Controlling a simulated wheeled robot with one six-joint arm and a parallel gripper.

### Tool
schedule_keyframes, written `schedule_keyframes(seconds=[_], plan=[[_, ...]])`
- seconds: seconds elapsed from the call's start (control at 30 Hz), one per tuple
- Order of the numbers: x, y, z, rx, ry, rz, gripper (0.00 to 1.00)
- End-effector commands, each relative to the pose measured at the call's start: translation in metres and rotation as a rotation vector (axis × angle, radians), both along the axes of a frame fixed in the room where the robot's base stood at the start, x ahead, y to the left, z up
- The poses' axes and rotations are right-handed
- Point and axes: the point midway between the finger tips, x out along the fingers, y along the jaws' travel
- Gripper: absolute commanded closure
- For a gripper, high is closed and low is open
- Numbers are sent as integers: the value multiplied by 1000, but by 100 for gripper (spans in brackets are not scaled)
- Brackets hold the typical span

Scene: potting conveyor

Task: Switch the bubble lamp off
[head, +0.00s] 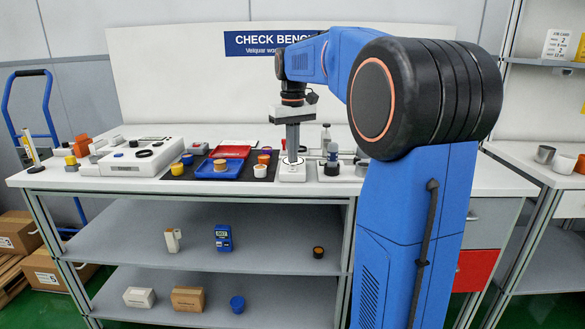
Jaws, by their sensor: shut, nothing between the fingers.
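My gripper (292,158) points straight down over the check bench (330,196). Its fingers are shut with nothing between them. Their tips are at or just above a small white unit (291,176) with a round top, near the front edge; I cannot tell whether they touch it. No label marks the bubble lamp, so I cannot tell whether this unit is the lamp, and no switch or lit state can be made out. A larger white device (130,168) with dark round parts stands on the left of the bench.
A dark mat (180,176) left of the gripper holds a blue tray (207,172), a red tray (229,151) and small cups. Bottles (326,138) and a small stand are close on the right. Shelves below hold boxes and a blue meter (223,238).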

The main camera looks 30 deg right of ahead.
Motion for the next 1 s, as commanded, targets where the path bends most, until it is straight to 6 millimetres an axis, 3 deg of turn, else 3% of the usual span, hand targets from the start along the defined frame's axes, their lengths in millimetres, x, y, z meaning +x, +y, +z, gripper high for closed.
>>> schedule_keyframes(seconds=[1.0], plan=[[0,0,-9,0,1,0,100]])
